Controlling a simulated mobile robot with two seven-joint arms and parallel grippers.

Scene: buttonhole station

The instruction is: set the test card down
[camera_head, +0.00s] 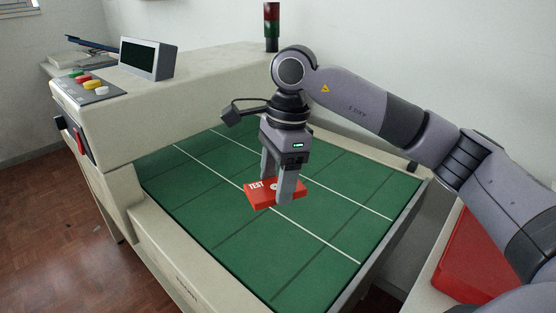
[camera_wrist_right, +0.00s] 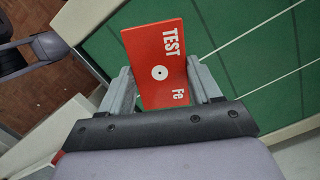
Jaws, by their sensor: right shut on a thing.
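The red test card (camera_head: 260,195) carries white lettering "TEST" and a white disc. My right gripper (camera_head: 279,196) is shut on it, with a finger at each side, over the green bed of the machine. In the right wrist view the card (camera_wrist_right: 158,62) shows "TEST", the disc and "Fe" between the two fingers of the gripper (camera_wrist_right: 162,88). I cannot tell whether the card touches the green surface (camera_head: 290,245) or is held just above it. My left gripper is not in view.
The green bed has white and dark lines and is otherwise clear. A cream housing with a display (camera_head: 148,58) and coloured buttons (camera_head: 86,83) stands at the left and back. A signal light (camera_head: 272,27) stands behind. A red object (camera_head: 480,258) lies at the lower right.

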